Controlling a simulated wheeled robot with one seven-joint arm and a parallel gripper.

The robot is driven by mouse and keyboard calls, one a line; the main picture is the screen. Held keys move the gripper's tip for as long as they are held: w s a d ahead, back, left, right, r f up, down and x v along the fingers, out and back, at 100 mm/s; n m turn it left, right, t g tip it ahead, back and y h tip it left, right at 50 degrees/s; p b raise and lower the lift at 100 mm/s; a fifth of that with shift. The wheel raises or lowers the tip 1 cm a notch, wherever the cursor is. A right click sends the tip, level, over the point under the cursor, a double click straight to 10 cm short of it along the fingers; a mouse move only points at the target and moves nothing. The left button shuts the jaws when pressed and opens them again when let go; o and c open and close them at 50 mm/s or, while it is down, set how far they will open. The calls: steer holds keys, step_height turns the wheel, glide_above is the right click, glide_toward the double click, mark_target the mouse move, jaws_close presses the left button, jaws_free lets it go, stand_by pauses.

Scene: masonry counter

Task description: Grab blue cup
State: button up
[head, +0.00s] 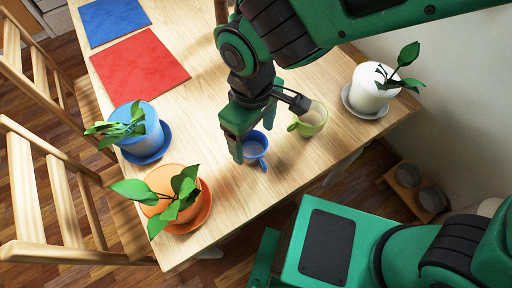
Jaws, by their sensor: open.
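A blue cup (256,147) stands on the wooden table, near its front edge. Its handle points toward the front. My gripper (254,130) is above and around the upper left of the cup, with its fingers pointing down. The gripper is open, with one green finger at the cup's left side and another part behind it. The far finger is partly hidden, and I cannot tell whether the fingers touch the cup. A green cup (312,121) stands just to the right, close to the gripper.
On the table (215,185) stand a blue pot (139,118), an orange pot (172,180) and a white pot (368,92), each with a plant. A red mat (138,68) and a blue mat (112,18) lie at the far left. Wooden chairs (35,190) line the left side.

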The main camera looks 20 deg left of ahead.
glide_above(254, 155)
steer(key=shift+s+f, duration=0.1)
steer(key=shift+f, duration=2.3)
steer(key=c, duration=1.2)
steer(key=shift+c, duration=0.3)
steer(key=shift+r, duration=0.25)
